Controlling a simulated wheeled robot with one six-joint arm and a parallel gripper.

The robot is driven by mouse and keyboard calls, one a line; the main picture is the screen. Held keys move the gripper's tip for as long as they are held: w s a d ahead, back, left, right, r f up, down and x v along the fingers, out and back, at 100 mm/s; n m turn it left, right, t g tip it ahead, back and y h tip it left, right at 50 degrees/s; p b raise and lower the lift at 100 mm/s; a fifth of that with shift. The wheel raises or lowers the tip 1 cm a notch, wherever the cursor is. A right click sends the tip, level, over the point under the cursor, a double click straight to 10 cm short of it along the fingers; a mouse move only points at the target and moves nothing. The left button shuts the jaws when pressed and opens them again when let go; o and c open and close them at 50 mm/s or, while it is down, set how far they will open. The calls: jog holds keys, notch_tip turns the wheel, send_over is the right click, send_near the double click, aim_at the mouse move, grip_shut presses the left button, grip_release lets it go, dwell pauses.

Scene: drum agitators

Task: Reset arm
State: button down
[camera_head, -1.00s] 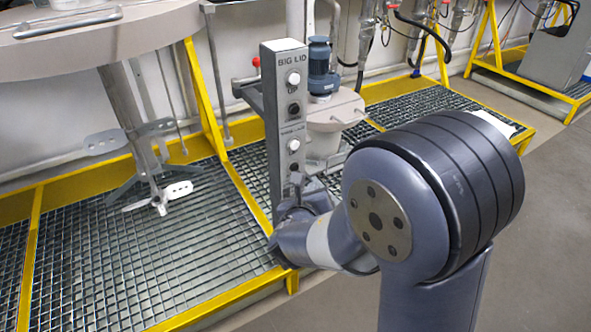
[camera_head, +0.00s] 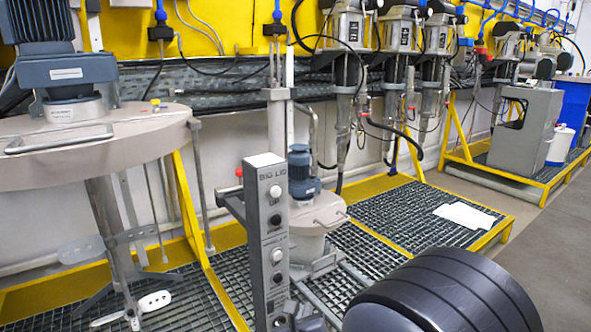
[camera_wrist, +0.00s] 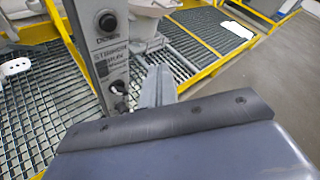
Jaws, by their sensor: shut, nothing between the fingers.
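My gripper (camera_wrist: 158,88) is shut and empty in the wrist view, its fingers pointing away just right of the control post's lower part. I cannot tell whether the fingers touch it. The grey control post (camera_head: 268,240), labelled "BIG LID" at the top, stands upright in the head view and carries knobs and buttons. In the head view my arm fills the bottom right and the gripper is mostly cut off.
A large round lid (camera_head: 90,150) with motor and stirrer hangs at left. A smaller lidded drum (camera_head: 315,225) with a blue motor stands behind the post. Yellow-edged grating (camera_head: 405,215) covers the floor there. Grey floor (camera_head: 545,250) at right is clear.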

jog(key=shift+s+d, duration=0.15)
jog(key=shift+s, duration=0.1)
